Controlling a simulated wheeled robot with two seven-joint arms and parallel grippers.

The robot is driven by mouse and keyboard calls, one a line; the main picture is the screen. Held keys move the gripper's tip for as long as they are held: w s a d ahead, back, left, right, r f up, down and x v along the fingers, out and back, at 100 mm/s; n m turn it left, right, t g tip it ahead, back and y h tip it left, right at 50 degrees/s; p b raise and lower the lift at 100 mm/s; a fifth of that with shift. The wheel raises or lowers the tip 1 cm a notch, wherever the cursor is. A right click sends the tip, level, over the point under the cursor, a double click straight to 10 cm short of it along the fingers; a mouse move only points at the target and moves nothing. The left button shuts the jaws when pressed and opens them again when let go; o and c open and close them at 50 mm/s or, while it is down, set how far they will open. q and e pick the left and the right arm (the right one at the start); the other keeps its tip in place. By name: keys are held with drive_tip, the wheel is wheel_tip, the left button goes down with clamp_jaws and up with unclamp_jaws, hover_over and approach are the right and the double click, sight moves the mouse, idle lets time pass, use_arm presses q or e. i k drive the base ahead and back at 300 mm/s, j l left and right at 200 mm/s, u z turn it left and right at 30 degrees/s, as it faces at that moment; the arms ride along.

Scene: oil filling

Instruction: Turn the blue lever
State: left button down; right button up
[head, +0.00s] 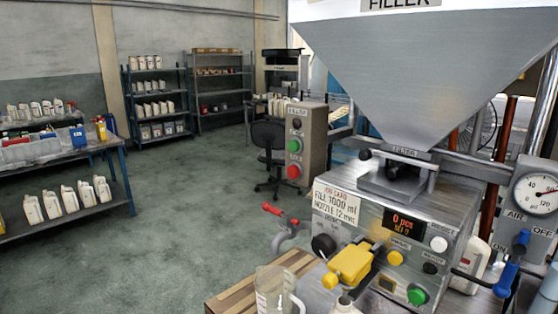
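The blue lever (508,272) is at the lower right of the head view, on the air valve below the pressure gauge (538,194). Its grip hangs down and slightly left from a blue upper part. The grey panel (514,226) behind it reads AIR and OFF. The filler machine (326,222) stands to the left of the lever, with a display reading 0 pcs. Neither of my grippers shows in the head view.
A yellow part (349,264) and several coloured buttons stick out of the machine front. A red-handled lever (272,209) is further left. The floor to the left is open.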

sight(501, 289)
drive_tip(key=z, duration=1.3)
